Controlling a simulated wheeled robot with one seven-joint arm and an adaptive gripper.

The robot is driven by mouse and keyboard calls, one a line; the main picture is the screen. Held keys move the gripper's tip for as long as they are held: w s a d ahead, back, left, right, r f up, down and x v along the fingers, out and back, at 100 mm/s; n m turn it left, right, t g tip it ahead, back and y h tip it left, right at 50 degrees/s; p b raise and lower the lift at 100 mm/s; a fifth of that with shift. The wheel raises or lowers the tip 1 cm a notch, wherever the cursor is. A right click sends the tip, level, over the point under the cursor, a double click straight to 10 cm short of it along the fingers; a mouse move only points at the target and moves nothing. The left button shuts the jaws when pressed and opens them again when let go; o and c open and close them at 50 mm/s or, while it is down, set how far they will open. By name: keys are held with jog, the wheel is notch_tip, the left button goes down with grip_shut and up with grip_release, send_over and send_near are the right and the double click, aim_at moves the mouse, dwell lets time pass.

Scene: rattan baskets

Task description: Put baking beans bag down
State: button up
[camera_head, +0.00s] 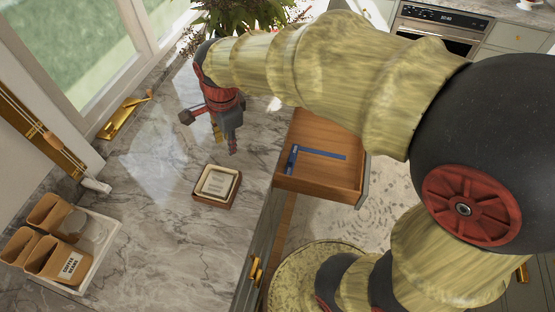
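My gripper (214,132) hangs over the marble counter at upper middle, at the end of my arm. The label is too small to read, and I cannot make out a baking beans bag for certain.
An open wooden drawer (335,185) holding a blue item (291,160) juts out on the right. A white tray (105,243) with brown containers, one labelled like coffee beans (68,265), stands at lower left. A brass object (122,118) lies near the window. The counter between is clear.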

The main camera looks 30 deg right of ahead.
jog(key=s+d+r+n+t, duration=0.1)
jog(key=s+d+r+n, duration=0.2)
jog(key=s+n, duration=0.5)
jog(key=s+d+r+n+t, duration=0.2)
jog(key=s+d+r+n, duration=0.1)
jog(key=s+n, duration=0.5)
jog(key=shift+s+r+n+t, duration=0.35)
jog(key=shift+r+n, duration=0.25)
jog(key=shift+n, duration=0.1)
jog(key=shift+f, duration=0.15)
